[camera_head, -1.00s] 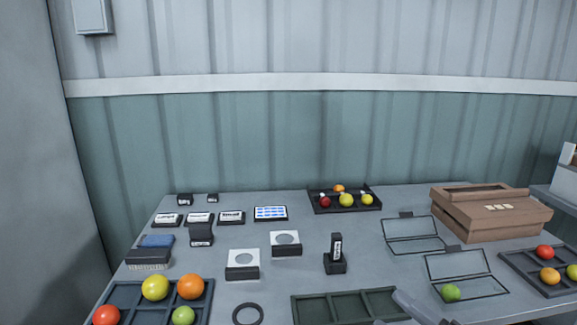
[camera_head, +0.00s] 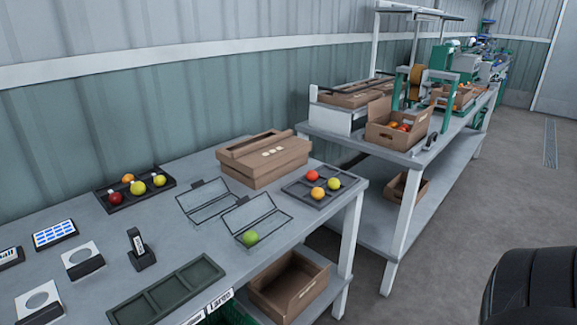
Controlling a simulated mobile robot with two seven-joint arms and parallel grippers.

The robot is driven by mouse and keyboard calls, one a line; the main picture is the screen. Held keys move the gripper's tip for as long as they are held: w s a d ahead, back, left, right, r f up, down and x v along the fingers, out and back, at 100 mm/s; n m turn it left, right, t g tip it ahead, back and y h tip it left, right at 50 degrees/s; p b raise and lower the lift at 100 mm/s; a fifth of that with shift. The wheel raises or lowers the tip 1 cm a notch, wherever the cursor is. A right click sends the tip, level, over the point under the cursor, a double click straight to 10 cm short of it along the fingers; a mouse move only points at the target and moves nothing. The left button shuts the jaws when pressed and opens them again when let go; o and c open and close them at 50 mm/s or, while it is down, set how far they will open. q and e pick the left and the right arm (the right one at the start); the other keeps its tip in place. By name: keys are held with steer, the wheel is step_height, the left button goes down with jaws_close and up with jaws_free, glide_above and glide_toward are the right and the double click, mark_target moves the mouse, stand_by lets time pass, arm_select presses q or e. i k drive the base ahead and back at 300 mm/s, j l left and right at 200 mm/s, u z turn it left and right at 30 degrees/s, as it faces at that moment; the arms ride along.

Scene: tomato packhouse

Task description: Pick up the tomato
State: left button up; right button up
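Several tomatoes are in view, and I cannot tell which one is meant. A green tomato (camera_head: 250,237) is in the nearer clear open box (camera_head: 277,220). A dark tray (camera_head: 293,188) at the table's right end holds a red tomato (camera_head: 313,176), an orange one (camera_head: 318,193) and a yellow-green one (camera_head: 334,184). A black tray (camera_head: 157,196) at the back holds a red tomato (camera_head: 115,198), an orange one (camera_head: 127,178) and two yellow ones (camera_head: 138,188). Neither of my grippers shows in the head view.
The empty green tray (camera_head: 168,292) lies at the table's front edge. A closed brown box (camera_head: 265,162) stands near the back right. A second bench (camera_head: 440,165) on the right carries a crate of tomatoes (camera_head: 378,135). An empty crate (camera_head: 290,290) sits below the table. Open floor lies at right.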

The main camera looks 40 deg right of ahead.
mark_target(334, 183)
steer(key=z, duration=1.65)
